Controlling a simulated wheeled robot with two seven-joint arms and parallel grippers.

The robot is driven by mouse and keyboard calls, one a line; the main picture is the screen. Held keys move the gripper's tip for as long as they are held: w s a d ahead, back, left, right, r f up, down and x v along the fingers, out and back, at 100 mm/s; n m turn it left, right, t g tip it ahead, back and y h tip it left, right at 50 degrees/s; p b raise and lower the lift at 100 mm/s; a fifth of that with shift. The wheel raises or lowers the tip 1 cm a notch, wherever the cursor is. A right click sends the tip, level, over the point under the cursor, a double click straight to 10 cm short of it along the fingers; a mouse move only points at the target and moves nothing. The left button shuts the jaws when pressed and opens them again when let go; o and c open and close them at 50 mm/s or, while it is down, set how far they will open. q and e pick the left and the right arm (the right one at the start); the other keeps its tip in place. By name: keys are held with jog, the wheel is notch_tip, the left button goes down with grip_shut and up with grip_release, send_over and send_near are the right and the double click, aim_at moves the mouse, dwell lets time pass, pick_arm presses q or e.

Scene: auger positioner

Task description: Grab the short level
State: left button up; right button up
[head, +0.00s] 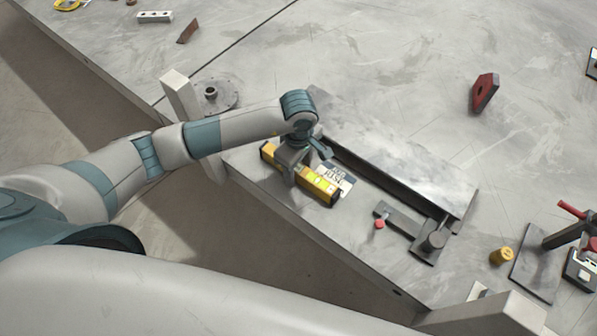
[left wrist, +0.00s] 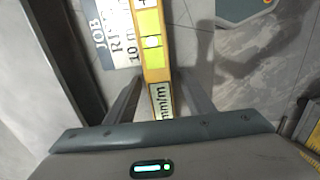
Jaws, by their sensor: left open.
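The short level is a yellow bar with black ends and bright green vial windows. In the head view the level (head: 318,184) lies on the grey steel table near its front edge. My left gripper (head: 291,174) is over the level, pointing down, with its fingers open around the bar's middle. In the left wrist view the level (left wrist: 151,45) runs between the two open fingers (left wrist: 160,100). The gripper hides part of the bar. Whether the fingers touch it I cannot tell. My right gripper is not in view.
A printed job card (head: 336,181) lies beside the level. A long steel beam (head: 400,155) stands just behind it. A clamp with a red tip (head: 379,224) is to the right. A yellow cylinder (head: 501,256) stands further right.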

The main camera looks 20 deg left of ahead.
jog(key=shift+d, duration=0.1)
pick_arm(q)
jog(key=shift+r, duration=0.1)
grip_shut()
jog(key=shift+w+r, duration=0.1)
